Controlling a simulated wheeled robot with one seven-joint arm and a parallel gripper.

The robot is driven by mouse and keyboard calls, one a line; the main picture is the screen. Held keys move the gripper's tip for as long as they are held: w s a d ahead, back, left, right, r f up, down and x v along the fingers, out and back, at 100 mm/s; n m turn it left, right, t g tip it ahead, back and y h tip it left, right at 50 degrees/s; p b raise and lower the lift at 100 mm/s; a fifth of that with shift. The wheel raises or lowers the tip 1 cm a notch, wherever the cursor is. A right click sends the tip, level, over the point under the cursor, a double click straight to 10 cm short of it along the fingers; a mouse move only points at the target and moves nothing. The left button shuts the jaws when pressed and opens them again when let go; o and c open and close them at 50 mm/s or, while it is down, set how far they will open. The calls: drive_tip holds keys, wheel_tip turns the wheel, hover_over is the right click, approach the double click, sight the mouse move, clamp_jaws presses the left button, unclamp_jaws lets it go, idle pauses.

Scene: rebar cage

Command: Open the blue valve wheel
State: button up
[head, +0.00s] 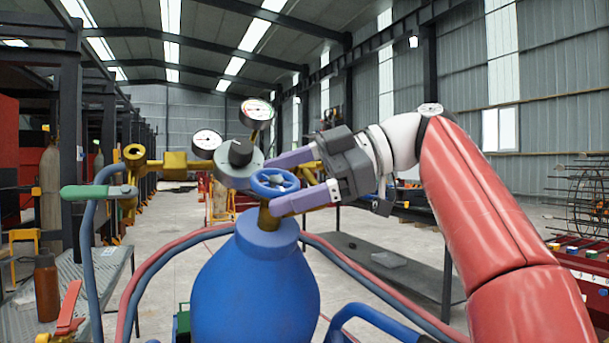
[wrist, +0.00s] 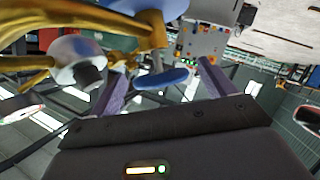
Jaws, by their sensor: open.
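The blue valve wheel (head: 274,182) is a small spoked handwheel on the brass neck of a blue gas cylinder (head: 256,285), in the middle of the head view. My gripper (head: 279,181) comes from the right with its two purple fingers spread, one behind the wheel and one in front of it. The wheel lies between or very near the fingertips; contact cannot be told. In the wrist view, the wheel (wrist: 160,79) shows edge-on between the fingertips of my open gripper (wrist: 160,80). The cylinder's top shows at the upper edge there.
A grey regulator knob (head: 240,153) and two pressure gauges (head: 258,111) sit just behind and left of the wheel. Red and blue hoses (head: 180,245) curve around the cylinder. A dark table (head: 375,262) stands behind right.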

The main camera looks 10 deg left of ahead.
sight(288, 181)
drive_tip(key=shift+v, duration=2.15)
drive_tip(key=shift+s, duration=0.1)
